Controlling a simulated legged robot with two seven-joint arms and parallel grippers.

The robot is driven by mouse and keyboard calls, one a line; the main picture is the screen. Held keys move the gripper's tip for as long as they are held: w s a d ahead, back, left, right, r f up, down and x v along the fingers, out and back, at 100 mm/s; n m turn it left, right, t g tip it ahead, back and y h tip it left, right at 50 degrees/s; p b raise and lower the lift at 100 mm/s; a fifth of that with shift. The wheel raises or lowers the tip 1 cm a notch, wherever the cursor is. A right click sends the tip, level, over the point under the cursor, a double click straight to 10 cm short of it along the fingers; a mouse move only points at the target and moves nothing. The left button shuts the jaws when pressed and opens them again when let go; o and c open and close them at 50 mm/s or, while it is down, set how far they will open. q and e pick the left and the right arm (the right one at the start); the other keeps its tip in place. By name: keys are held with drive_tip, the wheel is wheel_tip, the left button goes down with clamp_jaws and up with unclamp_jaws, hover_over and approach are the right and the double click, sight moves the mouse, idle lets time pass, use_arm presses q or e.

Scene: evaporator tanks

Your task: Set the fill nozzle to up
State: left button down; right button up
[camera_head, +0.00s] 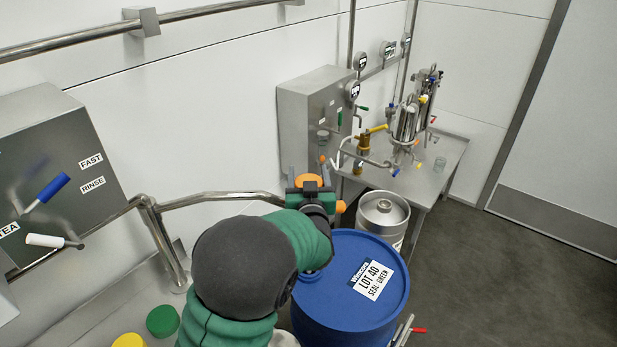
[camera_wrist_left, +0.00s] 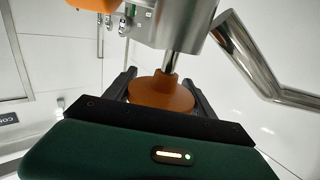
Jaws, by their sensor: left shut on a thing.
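My left gripper (camera_head: 310,183) reaches out over the blue drum toward the wall. It is shut on an orange rounded knob (camera_head: 309,179). In the left wrist view the dark fingers of this gripper (camera_wrist_left: 162,92) stand on both sides of the orange knob (camera_wrist_left: 160,98). The knob sits on the end of a short steel stem (camera_wrist_left: 171,64) that runs into a steel body (camera_wrist_left: 190,30). I cannot tell for certain which part is the fill nozzle. My left arm hides what is behind the gripper. My right gripper is not in view.
A blue drum (camera_head: 345,293) with a lot label stands beside my left arm. Behind it are a steel keg (camera_head: 382,214) and a bench (camera_head: 448,158) with piping. A wall box (camera_head: 310,108) and a handrail (camera_head: 222,195) are close to the gripper. The floor at right is clear.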

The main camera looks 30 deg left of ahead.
use_arm(q)
wheel_tip(320, 180, up, 24)
drive_tip(key=p, duration=1.5)
drive_tip(key=shift+r, duration=0.25)
drive_tip(key=c, duration=0.7)
unclamp_jaws()
drive_tip(key=shift+c, duration=0.2)
drive_tip(key=o, duration=0.4)
drive_tip(key=shift+o, duration=0.2)
drive_tip(key=shift+f, duration=0.2)
drive_tip(key=b+v, duration=0.2)
drive_tip(key=v, duration=1.4)
drive_tip(key=shift+s+d, duration=0.25)
drive_tip(key=shift+s, duration=0.1)
